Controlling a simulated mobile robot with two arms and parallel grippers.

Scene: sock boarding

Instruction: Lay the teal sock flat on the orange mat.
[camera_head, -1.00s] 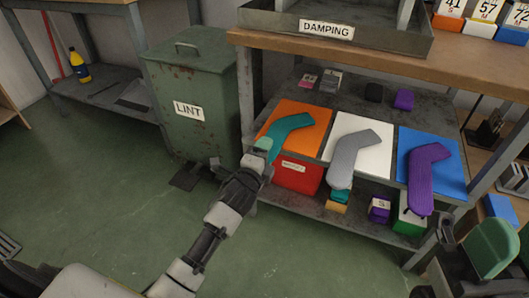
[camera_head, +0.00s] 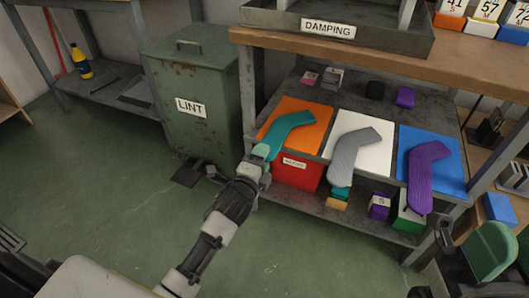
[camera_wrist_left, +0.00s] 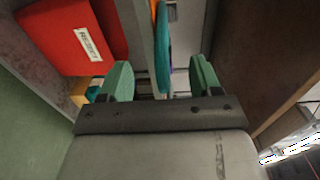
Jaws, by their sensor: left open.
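The teal sock (camera_head: 287,127) lies bent across the orange mat (camera_head: 314,137) on the shelf's left side. Its near end reaches the front edge, beside my left gripper (camera_head: 259,161). In the left wrist view the sock (camera_wrist_left: 163,52) shows as a narrow strip between the parted green fingers of my left gripper (camera_wrist_left: 161,80), ahead of the tips. The fingers are open with clear gaps on both sides, and I see no contact. A bit of the orange mat (camera_wrist_left: 154,14) shows beside it. The gripper partly hides the sock's near end in the head view.
A grey sock (camera_head: 352,152) lies on a white mat (camera_head: 376,155), and a purple sock (camera_head: 421,180) on a blue mat (camera_head: 451,165). A red box (camera_head: 297,176) sits below. The green lint bin (camera_head: 195,130) stands left. Open floor (camera_head: 100,190) lies in front.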

